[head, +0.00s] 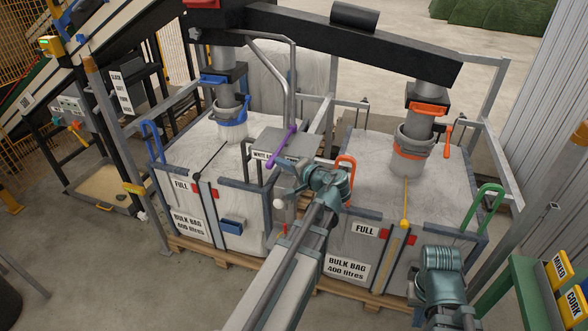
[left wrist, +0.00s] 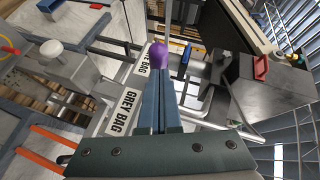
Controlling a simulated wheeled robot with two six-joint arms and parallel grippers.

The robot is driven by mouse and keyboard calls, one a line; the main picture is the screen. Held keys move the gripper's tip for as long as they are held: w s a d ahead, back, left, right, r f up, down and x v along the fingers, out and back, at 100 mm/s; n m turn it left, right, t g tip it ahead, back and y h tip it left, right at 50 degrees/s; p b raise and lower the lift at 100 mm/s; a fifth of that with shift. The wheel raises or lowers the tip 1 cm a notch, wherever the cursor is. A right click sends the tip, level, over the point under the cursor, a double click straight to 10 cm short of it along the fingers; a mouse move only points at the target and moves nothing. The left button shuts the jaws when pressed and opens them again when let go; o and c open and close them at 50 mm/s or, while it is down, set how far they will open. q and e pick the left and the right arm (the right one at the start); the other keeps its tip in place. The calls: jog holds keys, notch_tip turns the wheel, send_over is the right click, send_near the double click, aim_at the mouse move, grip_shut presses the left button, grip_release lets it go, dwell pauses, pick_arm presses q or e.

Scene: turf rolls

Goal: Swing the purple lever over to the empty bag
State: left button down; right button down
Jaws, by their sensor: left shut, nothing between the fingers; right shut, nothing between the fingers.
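The purple lever (head: 283,146) is a slim bar slanting over a grey labelled box (head: 300,144) between the two bulk bags. My left gripper (head: 300,178) is beside the lever, over the middle of the frame. In the left wrist view its fingers (left wrist: 160,95) are shut and empty, with a purple knob (left wrist: 160,53) just past their tips; I cannot tell whether they touch. The left bag (head: 190,155) and the right bag (head: 375,170) each hang under a spout and carry a FULL sign. My right gripper (head: 440,262) is shut at the lower right, its fingertips unclear.
A black overhead chute (head: 350,42) spans both bags. Grey posts and rails, blue hooks (head: 151,140), orange hooks (head: 346,165) and green hooks (head: 486,205) stand around the bags. A green stand (head: 530,295) is at the lower right. Concrete floor is open at lower left.

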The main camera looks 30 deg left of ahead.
pick_arm(q)
jog(key=s+a+m+t, duration=0.1)
jog(key=a, duration=1.2)
jog(key=shift+s+r+t+h, duration=0.15)
jog(key=shift+s+t+h, duration=0.1)
jog(key=shift+t+h, duration=0.05)
pick_arm(e)
jog(key=shift+s+d, duration=0.2)
jog(key=shift+d, duration=0.1)
pick_arm(q)
jog(key=shift+a, duration=0.1)
jog(key=shift+r, duration=0.15)
pick_arm(e)
jog(key=shift+r, duration=0.1)
